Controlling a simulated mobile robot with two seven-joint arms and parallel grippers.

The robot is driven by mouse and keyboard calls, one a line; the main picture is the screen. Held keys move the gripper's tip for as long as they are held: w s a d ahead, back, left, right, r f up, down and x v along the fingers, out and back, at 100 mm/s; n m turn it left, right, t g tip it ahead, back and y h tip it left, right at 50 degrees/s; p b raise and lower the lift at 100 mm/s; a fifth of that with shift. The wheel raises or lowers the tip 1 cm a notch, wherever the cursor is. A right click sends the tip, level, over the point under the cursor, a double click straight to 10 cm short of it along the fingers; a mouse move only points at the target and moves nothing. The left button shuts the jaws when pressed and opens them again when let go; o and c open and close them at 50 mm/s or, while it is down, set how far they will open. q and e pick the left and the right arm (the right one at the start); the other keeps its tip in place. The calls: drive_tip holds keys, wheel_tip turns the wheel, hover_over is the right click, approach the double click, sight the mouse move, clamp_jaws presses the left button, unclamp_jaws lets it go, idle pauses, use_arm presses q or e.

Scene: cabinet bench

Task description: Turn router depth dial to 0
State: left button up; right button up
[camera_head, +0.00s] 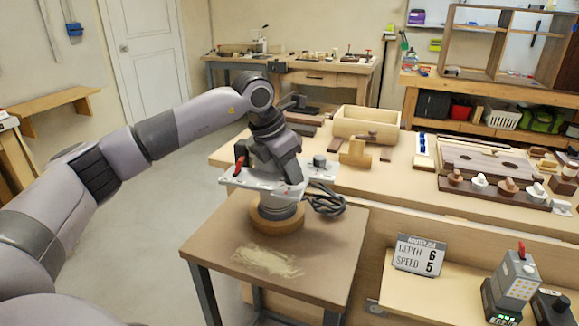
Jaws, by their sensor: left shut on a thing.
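The router (277,205) stands on a small wooden table (215,250), on a round wooden base. It has a pale top plate, a red lever at left and a dark knob (319,160) at right. My left gripper (284,178) reaches down onto the top of the router and is shut there. Its fingertips and the part between them are mostly hidden by the wrist, so I cannot make out the depth dial or its setting. A sign (418,255) reads depth 6, speed 5. My right gripper is not in view.
A black coiled cable (325,200) lies right of the router. Sawdust (267,262) covers the small table's front. The bench behind holds a wooden box (366,124) and a row of knobs. A grey device with a red top (512,282) stands at lower right.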

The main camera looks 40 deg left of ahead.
use_arm(q)
drive_tip(key=shift+m, duration=0.5)
drive_tip(key=shift+h, duration=0.3)
drive_tip(key=o, duration=1)
drive_tip(key=shift+o, duration=0.2)
drive_tip(key=shift+a, duration=0.1)
